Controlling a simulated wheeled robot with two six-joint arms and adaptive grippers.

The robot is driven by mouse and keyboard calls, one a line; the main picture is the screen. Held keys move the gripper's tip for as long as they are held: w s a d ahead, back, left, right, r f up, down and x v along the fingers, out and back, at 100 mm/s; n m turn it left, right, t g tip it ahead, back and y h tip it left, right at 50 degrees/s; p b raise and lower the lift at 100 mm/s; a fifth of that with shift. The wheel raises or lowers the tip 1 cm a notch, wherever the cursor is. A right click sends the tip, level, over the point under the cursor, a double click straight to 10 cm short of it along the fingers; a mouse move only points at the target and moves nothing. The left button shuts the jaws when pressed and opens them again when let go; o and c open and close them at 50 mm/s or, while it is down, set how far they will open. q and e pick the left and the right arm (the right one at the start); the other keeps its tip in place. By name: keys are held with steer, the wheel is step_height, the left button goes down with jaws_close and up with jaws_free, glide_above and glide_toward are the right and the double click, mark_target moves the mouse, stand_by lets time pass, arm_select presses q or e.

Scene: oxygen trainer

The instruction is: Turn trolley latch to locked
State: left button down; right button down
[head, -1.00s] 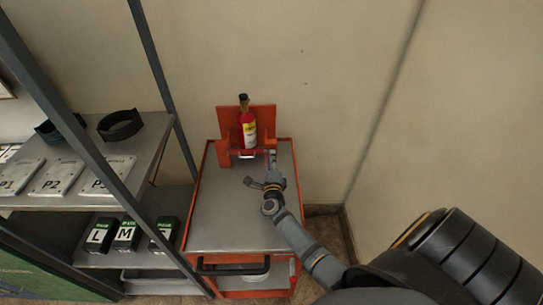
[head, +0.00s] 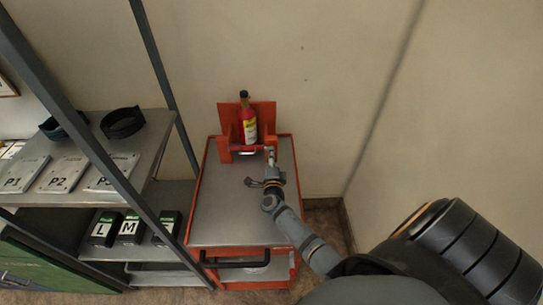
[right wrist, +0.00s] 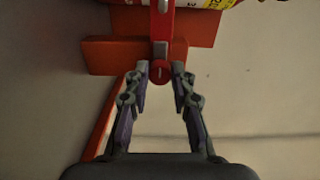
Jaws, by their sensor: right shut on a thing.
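The trolley (head: 236,205) is orange with a grey top and stands against the wall. At its back, an orange bracket (head: 264,113) holds an upright red cylinder (head: 249,130) with a yellow and white label. The trolley latch, a red lever with a round end (right wrist: 160,72), shows in the right wrist view in front of the cylinder. My right gripper (head: 271,160) is at the right end of the bracket's front. My left gripper is not in view.
A metal shelf (head: 140,150) at left holds plates marked P1, P2 and P3, two dark bands, and boxes (head: 130,228) below. Its post stands close to the trolley's left side. The trolley's black handle (head: 235,264) faces front. The trolley top is mostly clear.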

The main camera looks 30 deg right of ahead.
steer(key=c, duration=1.1)
jaws_free()
steer(key=shift+s+a+f, duration=0.1)
steer(key=shift+s+a, duration=0.1)
steer(key=shift+s, duration=0.15)
steer(key=v, duration=1.1)
steer(key=shift+s, duration=0.15)
